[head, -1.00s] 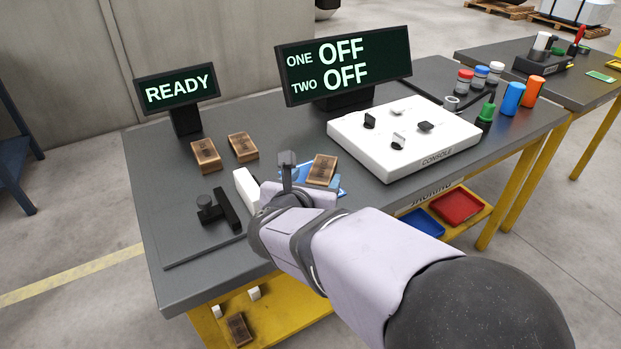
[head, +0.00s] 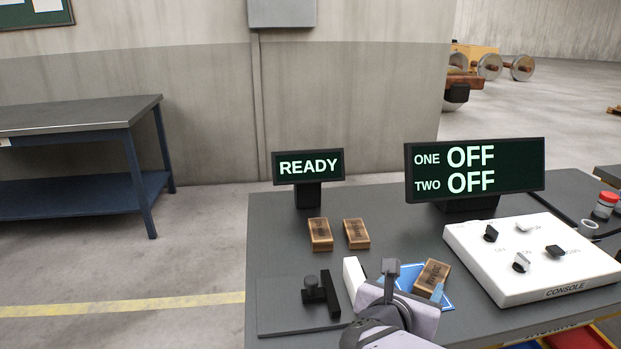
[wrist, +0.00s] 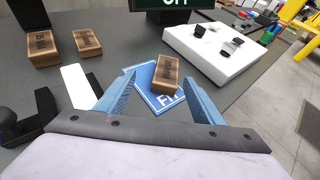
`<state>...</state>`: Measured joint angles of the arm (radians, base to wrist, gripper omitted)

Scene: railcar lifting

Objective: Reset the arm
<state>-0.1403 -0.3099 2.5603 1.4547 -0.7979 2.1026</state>
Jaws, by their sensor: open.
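My gripper (wrist: 159,80) is open, its two blue fingers spread in the wrist view. In the head view my gripper (head: 412,288) is over the front of the grey table, its fingers mostly hidden by my wrist. A wooden block (wrist: 166,72) with dark lettering lies on a blue card (wrist: 143,76), beyond and between the fingertips in the wrist view. I cannot tell how far above it the fingers are. Nothing is visibly held. The same block (head: 433,276) and card (head: 447,300) show in the head view.
Two more wooden blocks (head: 319,234) (head: 356,233) lie behind. A white bar (head: 352,275) and a black handled fixture (head: 322,293) are left of my gripper. The white console (head: 540,262) stands right. Displays read READY (head: 308,166) and ONE OFF, TWO OFF (head: 474,170).

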